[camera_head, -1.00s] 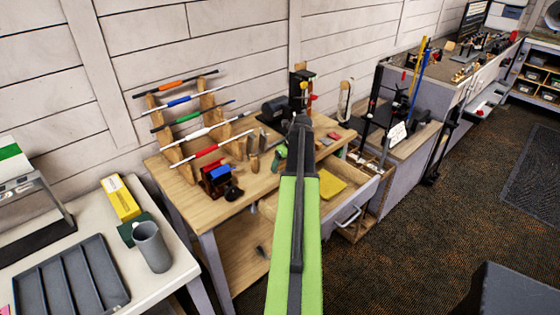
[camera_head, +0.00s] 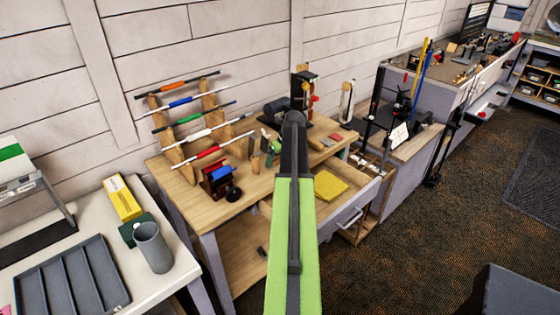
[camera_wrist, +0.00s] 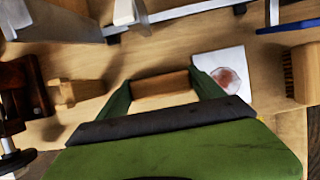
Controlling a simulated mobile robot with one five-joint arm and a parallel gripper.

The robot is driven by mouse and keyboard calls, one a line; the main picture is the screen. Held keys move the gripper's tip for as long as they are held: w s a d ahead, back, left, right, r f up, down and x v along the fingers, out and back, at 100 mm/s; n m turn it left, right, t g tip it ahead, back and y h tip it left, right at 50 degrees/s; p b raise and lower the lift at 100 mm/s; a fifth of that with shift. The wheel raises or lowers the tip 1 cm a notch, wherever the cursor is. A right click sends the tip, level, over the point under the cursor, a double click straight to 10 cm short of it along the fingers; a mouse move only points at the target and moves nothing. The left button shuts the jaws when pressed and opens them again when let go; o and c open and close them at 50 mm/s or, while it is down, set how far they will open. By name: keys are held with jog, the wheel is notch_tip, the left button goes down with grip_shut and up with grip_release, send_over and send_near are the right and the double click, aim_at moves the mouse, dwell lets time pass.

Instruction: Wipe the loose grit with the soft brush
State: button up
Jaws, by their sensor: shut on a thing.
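In the wrist view my gripper (camera_wrist: 162,90) has its two green fingers closed on the ends of a brown wooden block, which I take for the soft brush (camera_wrist: 160,84). Its bristles are hidden. Just right of the right finger lies a white square card (camera_wrist: 232,62) with a reddish-brown round patch, which looks like the loose grit (camera_wrist: 222,79). The held block is left of the patch; whether it touches the surface I cannot tell. In the head view my own arm hides most of the gripper and the card.
A second wooden brush with dark bristles (camera_wrist: 306,72) lies at the wrist view's right edge. A small wooden piece (camera_wrist: 78,91) is at left. In the head view, a club rack (camera_head: 207,115) stands at the workbench's back left, and an open drawer (camera_head: 352,212) holds a yellow cloth (camera_head: 329,185).

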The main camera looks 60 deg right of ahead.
jog(key=shift+w+d, duration=0.2)
jog(key=shift+w, duration=0.45)
jog(key=shift+w+d, duration=0.15)
jog(key=shift+w, duration=0.45)
jog(key=shift+o, duration=0.2)
jog(key=shift+r, duration=0.1)
notch_tip(320, 180, up, 6)
jog(key=p, duration=0.6)
jog(key=shift+s, duration=0.1)
notch_tip(320, 180, up, 3)
jog(key=p, duration=0.3)
